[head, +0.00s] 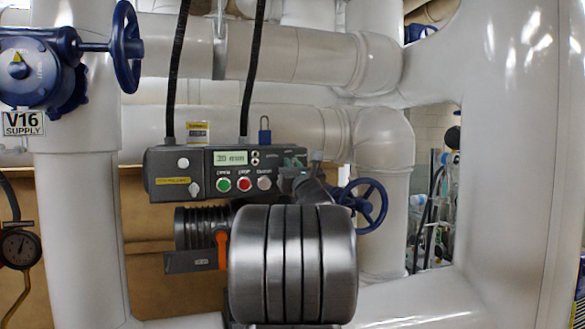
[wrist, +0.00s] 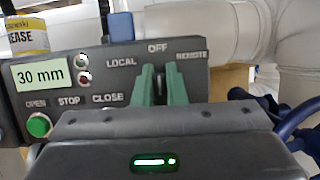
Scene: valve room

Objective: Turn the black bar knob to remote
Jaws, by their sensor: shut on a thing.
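The grey control box (head: 195,172) is fixed among white pipes in the head view. In the wrist view its panel (wrist: 125,65) carries the labels LOCAL, OFF and REMOTE around the black bar knob (wrist: 160,88). The green fingers of my gripper (wrist: 160,84) stand on both sides of the knob and are shut on it. The knob looks about upright, toward OFF; REMOTE is to its upper right. Much of the knob is hidden by the fingers. In the head view my gripper (head: 294,161) is at the box's right end, and my arm hides its lower part.
Left of the knob are a 30 mm display (wrist: 40,75) and the OPEN, STOP and CLOSE buttons, with the green button (wrist: 39,125) visible. A blue handwheel (head: 364,204) is close on the right. Black cables (head: 250,70) rise above the box. A padlock (head: 265,132) sits on top.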

